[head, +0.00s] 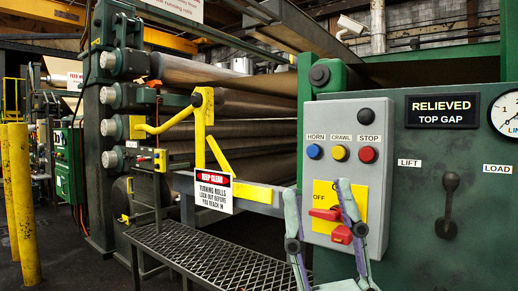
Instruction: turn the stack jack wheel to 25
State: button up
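No wheel marked as the stack jack wheel shows in the head view, and no scale with 25 can be read. My gripper (316,188) stands at the lower middle with its two fingers pointing up and wide apart. It is open, with nothing between the fingers. It appears in front of the grey control box (345,118); how far from it I cannot tell. The right finger partly covers the yellow switch plate (324,191) and its red handles (341,234).
The green cabinet (410,230) fills the right, with a dark lever (447,205) between LIFT and LOAD and a gauge (508,113) cut by the frame edge. Stacked rolls (250,107), a yellow guard (203,120), a mesh step (210,255) and yellow posts (22,200) stand left.

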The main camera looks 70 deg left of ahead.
aim_at(125, 157)
jog(key=u, duration=3.15)
jog(key=i+j+u, duration=0.3)
jog(key=i, duration=0.5)
jog(key=i+u, duration=0.25)
jog(key=i, duration=2.1)
